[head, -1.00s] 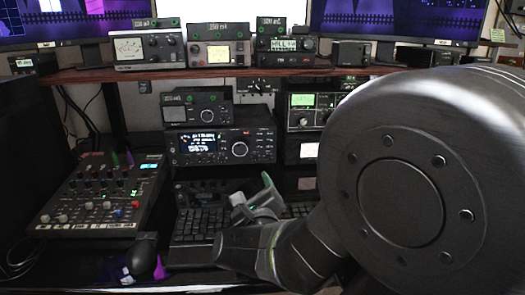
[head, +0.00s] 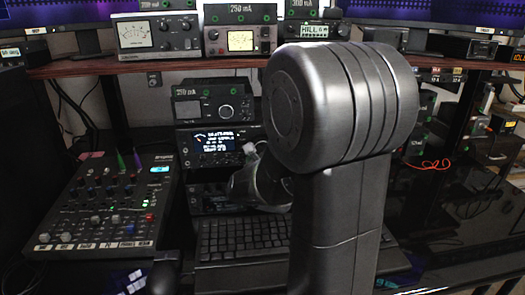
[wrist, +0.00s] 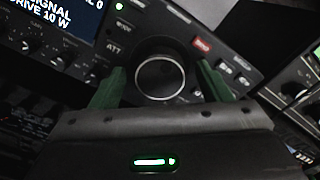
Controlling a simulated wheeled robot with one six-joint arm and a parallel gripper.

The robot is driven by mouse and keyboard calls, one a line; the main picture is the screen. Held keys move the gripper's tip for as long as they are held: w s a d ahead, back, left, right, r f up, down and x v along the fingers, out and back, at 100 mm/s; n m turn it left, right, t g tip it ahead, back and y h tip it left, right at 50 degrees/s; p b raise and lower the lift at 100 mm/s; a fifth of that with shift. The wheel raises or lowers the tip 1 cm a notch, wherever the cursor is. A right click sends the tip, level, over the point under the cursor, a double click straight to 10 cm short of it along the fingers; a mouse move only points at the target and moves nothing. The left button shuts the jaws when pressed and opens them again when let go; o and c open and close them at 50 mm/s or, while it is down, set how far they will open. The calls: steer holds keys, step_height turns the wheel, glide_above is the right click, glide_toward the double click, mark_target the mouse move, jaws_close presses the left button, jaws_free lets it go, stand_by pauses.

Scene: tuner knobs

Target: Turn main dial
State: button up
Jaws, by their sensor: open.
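The main dial (wrist: 160,76) is a large round dark knob with a bright rim on the front of a black radio (head: 212,140). In the wrist view it sits between the two green fingers of my gripper (wrist: 161,70). The fingers stand apart on either side of the dial, with a visible gap on each side. I cannot tell how far the fingertips are from the panel. In the head view my gripper (head: 262,150) is at the radio's right side, and my arm hides much of it and the dial.
The radio's lit screen (wrist: 65,15) and a red button (wrist: 202,44) are close to the fingers. A smaller unit (head: 210,103) stands on the radio. A keyboard (head: 240,238) lies below, a mixer (head: 105,200) at left. A shelf (head: 160,63) with meters runs above.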

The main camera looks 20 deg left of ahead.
steer(key=c, duration=1)
steer(key=shift+o, duration=0.2)
steer(key=shift+n+b, duration=0.3)
steer(key=shift+b, duration=0.05)
steer(key=shift+f+n+b, duration=0.15)
steer(key=shift+n+b, duration=0.65)
steer(key=shift+n, duration=0.1)
steer(key=n+b, duration=0.1)
steer(key=n, duration=0.2)
steer(key=shift+n+b, duration=0.3)
steer(key=shift+b, duration=0.1)
steer(key=n, duration=0.3)
steer(key=shift+n+b, duration=0.3)
steer(key=shift+b, duration=0.1)
steer(key=n, duration=0.4)
steer(key=shift+n, duration=0.3)
